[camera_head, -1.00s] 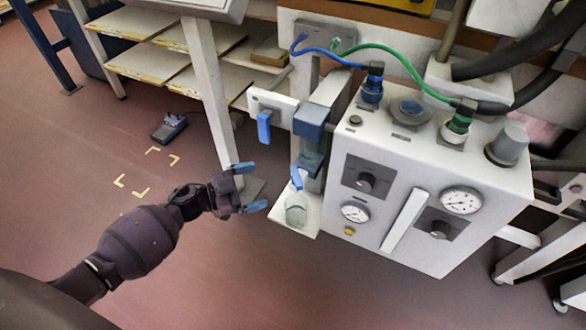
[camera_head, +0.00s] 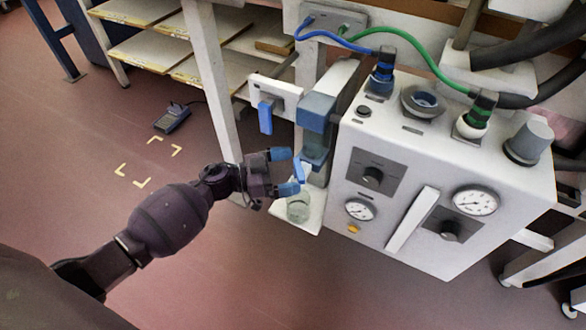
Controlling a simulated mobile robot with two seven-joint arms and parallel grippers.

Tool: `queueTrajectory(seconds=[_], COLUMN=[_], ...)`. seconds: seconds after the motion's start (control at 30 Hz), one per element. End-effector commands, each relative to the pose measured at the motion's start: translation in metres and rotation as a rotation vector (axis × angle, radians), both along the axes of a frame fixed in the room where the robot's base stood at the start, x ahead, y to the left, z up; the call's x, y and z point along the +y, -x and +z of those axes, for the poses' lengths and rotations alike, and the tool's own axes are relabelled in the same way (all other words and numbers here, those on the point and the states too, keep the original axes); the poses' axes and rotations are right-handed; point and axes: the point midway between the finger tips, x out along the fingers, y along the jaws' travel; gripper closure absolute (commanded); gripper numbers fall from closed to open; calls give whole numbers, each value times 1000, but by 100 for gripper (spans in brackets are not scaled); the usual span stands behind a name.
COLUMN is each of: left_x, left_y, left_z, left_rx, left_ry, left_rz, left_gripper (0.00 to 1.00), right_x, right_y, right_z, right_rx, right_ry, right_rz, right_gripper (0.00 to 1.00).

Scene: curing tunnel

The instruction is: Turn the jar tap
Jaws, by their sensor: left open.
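The jar tap is a small blue lever (camera_head: 300,171) below a blue-grey block (camera_head: 317,112) on the left side of a white machine. A clear jar (camera_head: 298,208) stands under it on a small white shelf (camera_head: 313,218). My left gripper (camera_head: 284,171) comes in from the left with its two blue-tipped fingers apart. Its fingertips are close to the left of the blue lever, and I cannot tell whether they touch it. Nothing shows between the fingers. My right gripper is not in view.
The white machine (camera_head: 470,240) with dials and knobs fills the right side. A blue handle (camera_head: 265,117) hangs on a white plate above my gripper. Blue and green hoses run across the top. A shelf rack (camera_head: 150,62) stands behind. The floor at left is free apart from a pedal (camera_head: 172,117).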

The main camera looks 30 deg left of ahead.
Motion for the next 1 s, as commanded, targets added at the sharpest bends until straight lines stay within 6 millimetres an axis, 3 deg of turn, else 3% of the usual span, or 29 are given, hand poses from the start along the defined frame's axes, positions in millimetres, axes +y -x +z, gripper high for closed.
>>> queueTrajectory(seconds=[0.47, 0.77, 1.0], left_x=[-10, -10, -10], left_y=[-8, -8, -8], left_z=[1, 1, 3], left_rx=[-1, -1, -3], left_ry=[1, 0, 0], left_rz=[0, 0, 18], left_gripper=[0, 44, 47], right_x=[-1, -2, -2], right_y=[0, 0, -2], right_z=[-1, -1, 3], right_rx=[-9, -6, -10], right_ry=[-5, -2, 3], right_rz=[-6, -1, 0], right_gripper=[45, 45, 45])
